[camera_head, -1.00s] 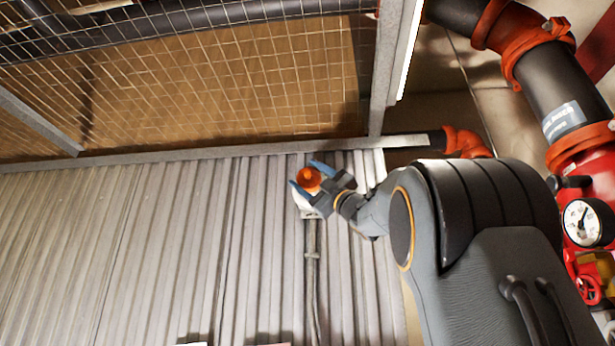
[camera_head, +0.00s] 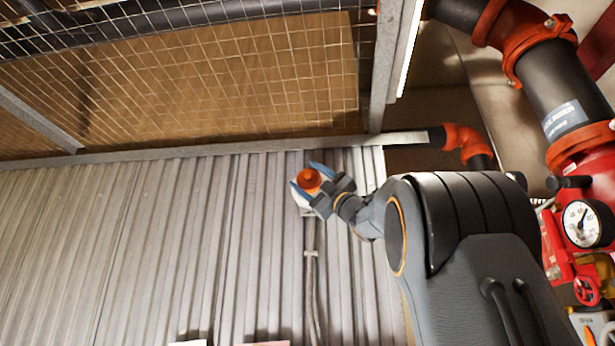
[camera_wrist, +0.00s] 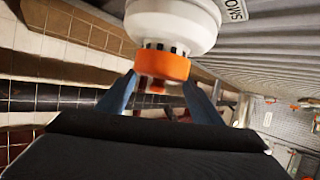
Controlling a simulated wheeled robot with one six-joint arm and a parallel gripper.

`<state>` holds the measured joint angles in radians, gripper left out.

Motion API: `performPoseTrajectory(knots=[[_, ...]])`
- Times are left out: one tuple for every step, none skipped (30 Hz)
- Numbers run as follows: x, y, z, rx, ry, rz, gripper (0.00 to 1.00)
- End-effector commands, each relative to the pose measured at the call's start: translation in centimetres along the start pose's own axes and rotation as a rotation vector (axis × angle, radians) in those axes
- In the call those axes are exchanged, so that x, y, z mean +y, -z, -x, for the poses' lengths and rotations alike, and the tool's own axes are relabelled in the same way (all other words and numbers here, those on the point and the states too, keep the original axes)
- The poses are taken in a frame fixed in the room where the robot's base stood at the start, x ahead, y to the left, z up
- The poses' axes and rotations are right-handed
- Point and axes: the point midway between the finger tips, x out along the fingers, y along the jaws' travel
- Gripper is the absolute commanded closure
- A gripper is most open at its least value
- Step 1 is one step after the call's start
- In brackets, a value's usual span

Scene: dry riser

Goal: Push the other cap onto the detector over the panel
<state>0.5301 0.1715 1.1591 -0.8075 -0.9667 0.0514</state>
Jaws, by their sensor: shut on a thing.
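The orange cap (camera_head: 309,180) is between the blue fingers of my gripper (camera_head: 312,180) in the head view. In the wrist view, the orange cap (camera_wrist: 163,65) sits right at the end of the white detector (camera_wrist: 172,22), with dark slots showing just beyond its rim. It looks in line with the detector and touching or nearly so; I cannot tell if it is fully seated. My gripper (camera_wrist: 162,98) is shut on the cap, with a finger on either side. In the head view the detector (camera_head: 303,200) is mostly hidden behind the cap and gripper.
Corrugated grey panelling (camera_head: 150,240) surrounds the detector, with a conduit (camera_head: 311,270) running from it. A wire mesh cage (camera_head: 230,80) lies above. Thick black and red pipes (camera_head: 555,85) and a gauge (camera_head: 581,223) stand at the right, near my arm.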

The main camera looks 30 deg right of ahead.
Motion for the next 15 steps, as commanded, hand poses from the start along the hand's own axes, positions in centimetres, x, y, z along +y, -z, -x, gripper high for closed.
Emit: performPoseTrajectory(knots=[[0.01,-0.12,-0.07,0.000,0.000,0.000,0.68],[0.00,-0.19,-0.09,0.000,0.000,0.000,0.68],[-0.02,-0.29,-0.12,0.000,0.000,-0.001,0.68],[-0.03,-0.36,-0.15,0.000,0.000,-0.001,0.68],[-0.04,-0.43,-0.17,-0.001,0.000,-0.001,0.68],[-0.05,-0.52,-0.20,-0.001,0.000,-0.001,0.68],[-0.06,-0.59,-0.23,-0.001,0.000,-0.001,0.68],[-0.06,-0.65,-0.26,0.000,0.000,-0.001,0.68],[-0.06,-0.72,-0.29,0.000,0.000,-0.001,0.68],[-0.06,-0.77,-0.32,0.000,0.000,-0.001,0.68],[-0.05,-0.82,-0.35,0.000,0.000,0.000,0.68],[-0.05,-0.89,-0.39,0.000,0.000,0.000,0.68],[-0.05,-0.94,-0.42,0.000,0.000,0.000,0.68],[-0.05,-1.00,-0.44,0.000,0.000,0.000,0.68],[-0.06,-1.07,-0.47,0.000,0.000,0.000,0.68]])
